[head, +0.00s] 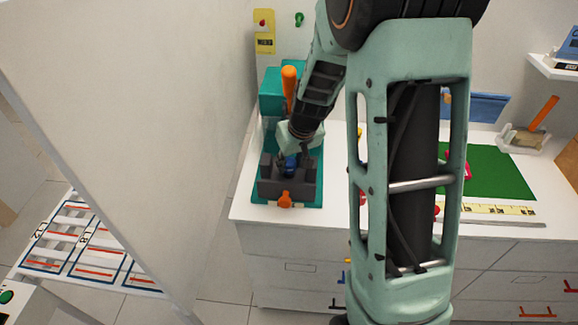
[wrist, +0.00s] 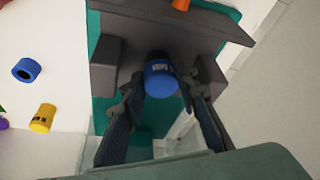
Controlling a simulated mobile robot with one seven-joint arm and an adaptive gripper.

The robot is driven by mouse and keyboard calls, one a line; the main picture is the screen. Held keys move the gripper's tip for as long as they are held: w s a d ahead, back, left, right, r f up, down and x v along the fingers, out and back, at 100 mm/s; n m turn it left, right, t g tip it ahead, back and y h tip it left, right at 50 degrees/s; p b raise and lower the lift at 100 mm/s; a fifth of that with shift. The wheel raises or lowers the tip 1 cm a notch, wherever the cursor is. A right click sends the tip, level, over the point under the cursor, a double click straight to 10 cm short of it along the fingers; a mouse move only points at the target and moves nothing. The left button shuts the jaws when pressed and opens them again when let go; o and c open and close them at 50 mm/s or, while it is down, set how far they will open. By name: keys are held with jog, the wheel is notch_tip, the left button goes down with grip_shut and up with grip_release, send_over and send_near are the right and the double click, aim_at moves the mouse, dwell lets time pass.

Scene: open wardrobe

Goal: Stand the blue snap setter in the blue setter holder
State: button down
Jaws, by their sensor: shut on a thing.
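The blue snap setter (wrist: 161,78) is a short blue cylinder with small pale lettering. My gripper (wrist: 164,92) is shut on it, one finger on each side. In the head view my gripper (head: 292,152) is low over the dark grey fixture (head: 268,186), with a bit of blue showing there. I cannot tell whether the setter touches the fixture. A blue ring-like piece with a dark hole (wrist: 26,69), which looks like the blue setter holder, is on the white surface at the left of the wrist view. It appears empty. My arm hides that area in the head view.
The fixture has grey blocks, a teal base (head: 313,195), an orange handle (head: 289,88) and an orange knob (head: 285,199). A yellow cylinder (wrist: 43,118) is near the blue ring. A green mat (head: 495,165) and a ruler (head: 490,212) are right of my arm. A white panel (head: 170,110) is at left.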

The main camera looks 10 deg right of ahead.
aim_at(290, 163)
jog(key=c, duration=2.1)
grip_release()
grip_shut()
jog(key=shift+r+p, duration=0.65)
jog(key=shift+r, duration=0.7)
jog(key=shift+r+p, duration=1.15)
jog(key=shift+r, duration=0.75)
